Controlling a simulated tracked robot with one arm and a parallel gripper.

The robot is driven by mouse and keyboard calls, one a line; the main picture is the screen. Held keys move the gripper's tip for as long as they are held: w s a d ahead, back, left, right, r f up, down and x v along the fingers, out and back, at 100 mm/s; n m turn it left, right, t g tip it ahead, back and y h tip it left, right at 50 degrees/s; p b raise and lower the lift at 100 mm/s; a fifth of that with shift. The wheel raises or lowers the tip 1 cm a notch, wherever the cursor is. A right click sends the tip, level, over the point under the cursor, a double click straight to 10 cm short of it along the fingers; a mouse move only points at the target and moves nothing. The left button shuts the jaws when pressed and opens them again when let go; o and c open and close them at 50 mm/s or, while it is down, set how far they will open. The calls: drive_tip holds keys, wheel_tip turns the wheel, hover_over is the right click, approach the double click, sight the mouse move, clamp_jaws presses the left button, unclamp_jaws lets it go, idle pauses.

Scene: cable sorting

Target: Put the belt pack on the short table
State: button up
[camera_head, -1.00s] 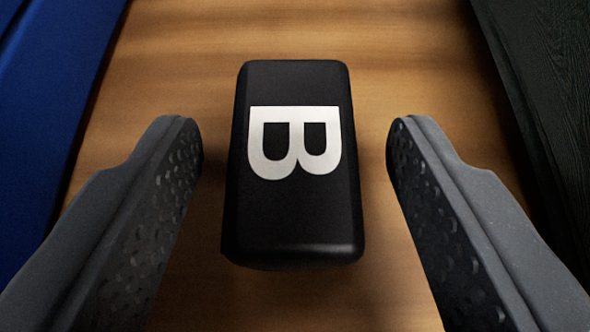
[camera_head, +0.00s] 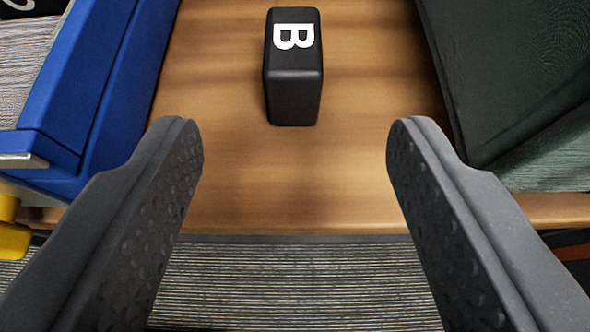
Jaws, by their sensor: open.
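A black belt pack (camera_head: 293,85) with a white letter B on its top stands on a wooden table top (camera_head: 230,180). It is in the upper middle of the view, apart from my gripper. My gripper (camera_head: 295,140) is open and empty, with one grey finger at each side of the picture. The belt pack shows beyond the gap between the fingertips. I cannot tell from this view whether this wooden surface is the short table.
A blue bin or case (camera_head: 110,80) stands left of the belt pack, and a dark green one (camera_head: 510,70) stands at the right. A yellow object (camera_head: 12,235) shows at the left edge. Striped grey carpet (camera_head: 300,285) lies below the table's front edge.

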drive_tip(key=shift+s+r, duration=0.15)
drive_tip(key=shift+s, duration=0.2)
drive_tip(key=w+a+r+t, duration=0.1)
drive_tip(key=w+a+r, duration=0.3)
drive_tip(key=a+r, duration=1.05)
drive_tip(key=w+a+r, duration=0.4)
drive_tip(key=a+r, duration=1)
drive_tip(key=r, duration=0.2)
drive_tip(key=s+a+r+t, duration=0.2)
drive_tip(key=s+a+r, duration=0.3)
drive_tip(key=a+r, duration=0.6)
drive_tip(key=shift+a, duration=0.85)
drive_tip(key=shift+s+r, duration=0.1)
wheel_tip(320, 180, up, 7)
drive_tip(key=p, duration=0.7)
drive_tip(key=shift+r+p, duration=0.2)
drive_tip(key=shift+p, duration=0.15)
